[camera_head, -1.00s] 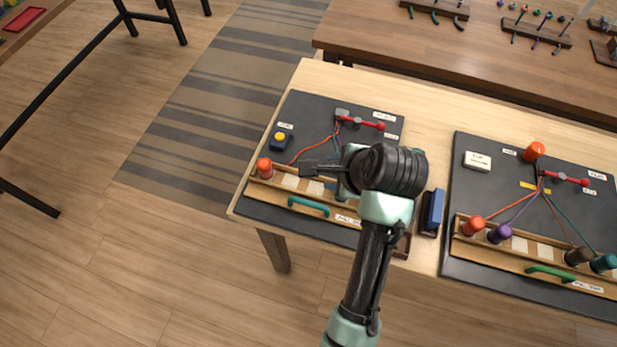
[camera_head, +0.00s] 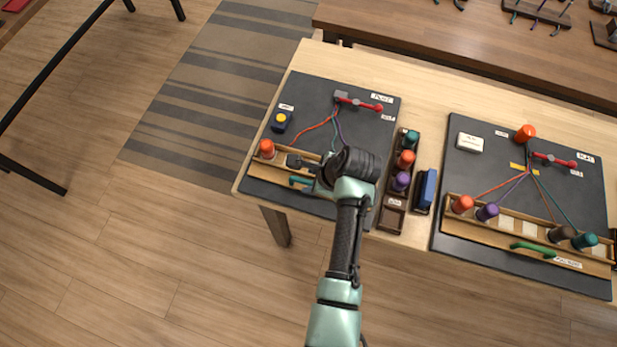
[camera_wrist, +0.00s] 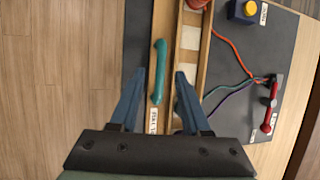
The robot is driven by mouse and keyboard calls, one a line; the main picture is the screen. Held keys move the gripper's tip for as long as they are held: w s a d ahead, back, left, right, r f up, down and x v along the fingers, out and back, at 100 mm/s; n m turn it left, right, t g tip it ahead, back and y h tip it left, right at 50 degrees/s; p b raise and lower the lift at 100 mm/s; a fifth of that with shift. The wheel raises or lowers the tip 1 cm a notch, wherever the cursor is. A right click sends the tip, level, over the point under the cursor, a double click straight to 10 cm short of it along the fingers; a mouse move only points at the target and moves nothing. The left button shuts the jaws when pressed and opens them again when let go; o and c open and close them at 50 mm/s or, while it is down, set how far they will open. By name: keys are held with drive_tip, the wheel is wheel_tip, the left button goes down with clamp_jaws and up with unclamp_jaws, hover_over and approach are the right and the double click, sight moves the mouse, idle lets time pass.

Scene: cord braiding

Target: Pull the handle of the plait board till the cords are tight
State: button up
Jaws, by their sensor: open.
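The left plait board (camera_head: 345,119) is dark, with a wooden drawer rail along its front edge and orange, purple and teal cords running to a red lever clamp (camera_head: 358,102). Its teal handle (camera_head: 299,181) is on the rail's front face, and it also shows in the wrist view (camera_wrist: 159,72). My gripper (camera_wrist: 159,75) is open above the rail, with one blue finger on each side of the handle and a visible gap to both. How high the fingers are above it I cannot tell. In the head view my wrist hides part of the rail.
A second plait board (camera_head: 480,160) with a green handle (camera_head: 533,249) lies at the right. Between the boards stand a rack of bobbins (camera_head: 391,215) and a blue block (camera_head: 427,188). A yellow-topped button box (camera_head: 279,122) is on the left board. Floor is free in front.

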drive_tip(key=shift+x, duration=1.2)
drive_tip(key=shift+c, duration=0.2)
clamp_jaws()
drive_tip(key=shift+r, duration=0.1)
idle(0.4)
